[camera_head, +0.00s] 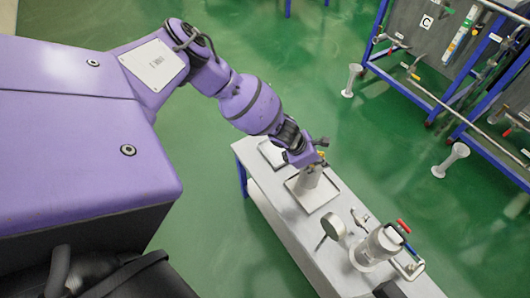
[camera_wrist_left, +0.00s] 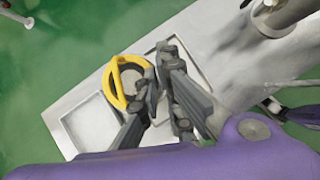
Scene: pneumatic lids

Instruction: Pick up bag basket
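The bag basket (camera_head: 309,178) is a light grey cylinder standing upright in the square recess of the bench. In the left wrist view its yellow ring-shaped handle (camera_wrist_left: 117,86) surrounds a round grey opening. My left gripper (camera_head: 303,156) is directly above the basket, by its top. In the left wrist view the dark fingers (camera_wrist_left: 160,72) are at the right side of the yellow ring, with a narrow gap between them. The fingers overlap the ring's edge, so I cannot tell whether they grip it.
The narrow grey bench (camera_head: 290,222) has another shallow recess (camera_head: 272,152) at its far end. A grey housing (camera_head: 378,246) with a red-handled valve (camera_head: 403,226) and an open round lid (camera_head: 333,226) stand nearer. Blue-framed racks (camera_head: 440,105) stand at right. Green floor between is mostly free.

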